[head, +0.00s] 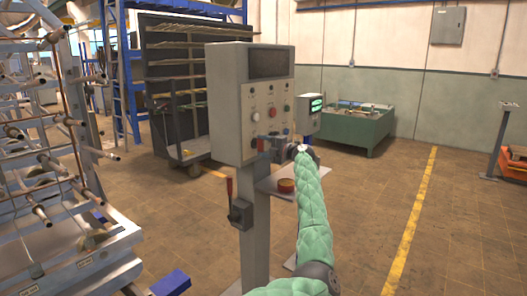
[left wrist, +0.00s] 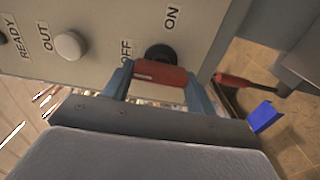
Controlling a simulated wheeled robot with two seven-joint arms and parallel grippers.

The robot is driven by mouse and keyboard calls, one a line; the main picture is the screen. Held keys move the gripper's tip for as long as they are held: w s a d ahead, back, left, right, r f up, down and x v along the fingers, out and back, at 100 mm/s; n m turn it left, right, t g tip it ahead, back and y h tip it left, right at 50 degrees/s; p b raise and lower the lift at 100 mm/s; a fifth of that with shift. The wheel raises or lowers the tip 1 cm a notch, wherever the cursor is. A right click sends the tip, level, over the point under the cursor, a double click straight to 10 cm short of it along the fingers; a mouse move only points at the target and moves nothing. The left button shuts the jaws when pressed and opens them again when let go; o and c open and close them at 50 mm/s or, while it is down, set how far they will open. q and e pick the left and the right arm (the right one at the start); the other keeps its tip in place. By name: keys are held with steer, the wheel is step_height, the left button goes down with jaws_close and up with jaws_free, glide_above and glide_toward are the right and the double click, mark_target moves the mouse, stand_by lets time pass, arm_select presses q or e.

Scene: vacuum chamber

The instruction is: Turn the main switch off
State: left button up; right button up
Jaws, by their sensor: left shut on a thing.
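The grey control cabinet (head: 228,128) stands on a post in the middle of the head view. Its panel (left wrist: 90,22) fills the top of the left wrist view. The main switch there has a black round base and a red handle (left wrist: 158,72), close to the OFF and ON labels. My left gripper (left wrist: 160,78) is shut on the red handle, one blue finger at each end of it. In the head view my left gripper (head: 270,146) is at the cabinet's lower front, and the switch is mostly hidden. I cannot tell which label the handle points to. My right gripper is not in view.
A red lever (head: 229,187) on a small box juts from the post, and it also shows in the left wrist view (left wrist: 232,80). A small shelf holding a round brown container (head: 286,185) sits below my gripper.

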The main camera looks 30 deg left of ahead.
arm_select(q)
steer(key=shift+f, duration=0.25)
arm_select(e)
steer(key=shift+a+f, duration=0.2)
arm_select(q)
steer(key=o, duration=0.8)
steer(key=shift+o, duration=0.9)
steer(key=shift+r, duration=0.15)
steer(key=d+b, duration=0.1)
steer(key=d, duration=0.7)
steer(key=shift+s+b, duration=0.3)
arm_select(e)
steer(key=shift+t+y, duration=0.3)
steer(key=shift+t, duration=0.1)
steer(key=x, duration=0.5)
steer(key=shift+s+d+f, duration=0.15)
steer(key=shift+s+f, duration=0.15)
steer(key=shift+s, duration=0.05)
